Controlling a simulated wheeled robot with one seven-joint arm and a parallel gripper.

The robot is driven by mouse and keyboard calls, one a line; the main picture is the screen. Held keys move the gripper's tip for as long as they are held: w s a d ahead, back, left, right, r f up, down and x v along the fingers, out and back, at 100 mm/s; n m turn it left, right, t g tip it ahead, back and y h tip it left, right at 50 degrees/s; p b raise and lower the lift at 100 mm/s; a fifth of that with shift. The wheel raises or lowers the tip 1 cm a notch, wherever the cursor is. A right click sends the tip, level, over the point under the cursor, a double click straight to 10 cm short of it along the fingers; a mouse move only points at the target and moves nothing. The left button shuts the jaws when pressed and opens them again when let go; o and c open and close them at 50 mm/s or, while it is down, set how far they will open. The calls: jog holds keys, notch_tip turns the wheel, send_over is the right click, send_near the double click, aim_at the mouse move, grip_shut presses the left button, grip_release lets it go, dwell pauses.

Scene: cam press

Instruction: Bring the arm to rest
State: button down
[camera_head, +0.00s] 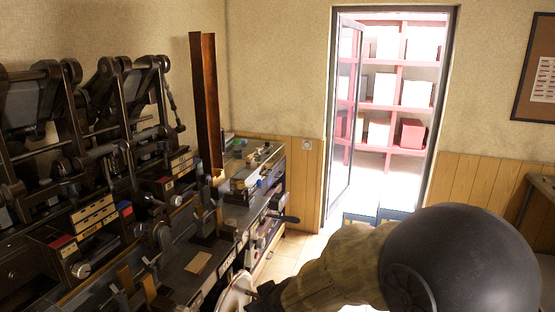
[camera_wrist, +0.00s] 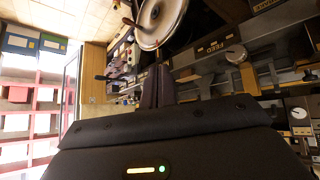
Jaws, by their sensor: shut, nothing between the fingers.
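My gripper (camera_wrist: 158,72) shows in the wrist view as two dark fingers standing side by side beyond the black wrist housing. The fingers are shut with nothing held between them. In the head view my arm reaches in from the lower right, bent, toward the front of the machine bench. The gripper end there is mostly hidden at the bottom edge. A pale round wheel (camera_head: 236,291) is close to that end. It also shows in the wrist view (camera_wrist: 160,17), just past the fingertips; I cannot tell whether they touch it.
A dark cam press (camera_head: 95,150) with rollers and levers fills the left. A bench (camera_head: 262,150) with small items and a protruding black handle (camera_head: 290,219) runs behind. A doorway opens onto pink shelves (camera_head: 383,98). A table edge (camera_head: 540,183) stands at right.

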jog(key=s+d+f+m+g+h, duration=0.1)
jog(key=s+d+m+g+h, duration=0.1)
jog(key=s+d, duration=0.4)
jog(key=s+d+f+m+g+h, duration=0.1)
jog(key=s+d+m, duration=0.4)
jog(key=d, duration=0.7)
jog(key=shift+s+d+f+g+h, duration=0.3)
jog(key=shift+s+f+g+h, duration=0.1)
jog(key=shift+s+f+g, duration=0.5)
jog(key=shift+a+r, duration=0.1)
jog(key=shift+r, duration=0.05)
